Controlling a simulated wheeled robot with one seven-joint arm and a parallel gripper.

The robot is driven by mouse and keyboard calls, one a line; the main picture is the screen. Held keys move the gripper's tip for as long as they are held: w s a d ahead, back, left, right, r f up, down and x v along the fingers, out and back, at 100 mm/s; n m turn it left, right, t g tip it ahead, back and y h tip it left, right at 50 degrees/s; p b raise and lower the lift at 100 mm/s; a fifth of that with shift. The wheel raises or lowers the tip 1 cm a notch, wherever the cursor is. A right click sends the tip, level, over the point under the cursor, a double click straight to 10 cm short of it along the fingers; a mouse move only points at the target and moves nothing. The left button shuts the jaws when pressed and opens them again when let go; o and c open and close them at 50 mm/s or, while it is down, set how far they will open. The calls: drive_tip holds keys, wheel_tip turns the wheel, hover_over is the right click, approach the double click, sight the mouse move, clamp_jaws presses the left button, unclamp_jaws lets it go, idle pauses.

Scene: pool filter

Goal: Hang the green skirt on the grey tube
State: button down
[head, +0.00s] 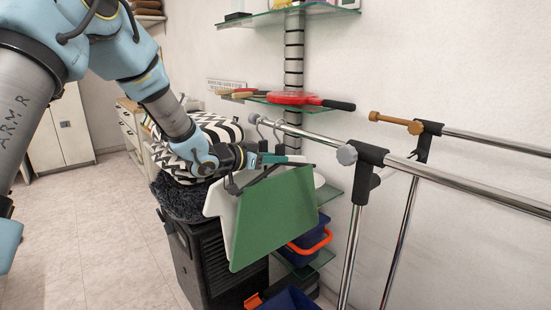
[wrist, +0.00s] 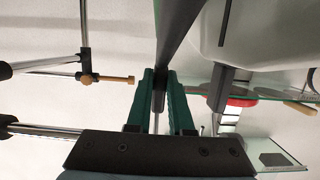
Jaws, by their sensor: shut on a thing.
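The green skirt (head: 275,215) hangs from a dark hanger below my gripper (head: 262,160). My gripper is shut on this hanger; in the wrist view its teal fingers (wrist: 162,95) close on the dark hanger bar (wrist: 160,88). The grey tube (head: 305,135) is a metal rail slanting above the skirt, its free end at the left. It also shows at the left of the wrist view (wrist: 45,129). Two hanger hooks show close to the tube's free end; I cannot tell whether the skirt's hook is around it or only beside it.
A white garment (head: 216,203) hangs just behind the skirt. A second rail with a brown end (head: 395,122) stands to the right. Glass shelves with red paddles (head: 295,98) are behind. A black cabinet (head: 212,260) with striped cushions (head: 175,160) is at left. Floor at left is free.

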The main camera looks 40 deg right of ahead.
drive_tip(key=shift+a+f, duration=0.15)
drive_tip(key=shift+f, duration=0.15)
idle(0.4)
drive_tip(key=c, duration=0.7)
unclamp_jaws()
drive_tip(key=shift+c, duration=0.2)
drive_tip(key=shift+a, duration=0.1)
wheel_tip(320, 180, up, 3)
drive_tip(key=b, duration=0.3)
hover_over(244, 187)
drive_tip(key=shift+f, duration=0.2)
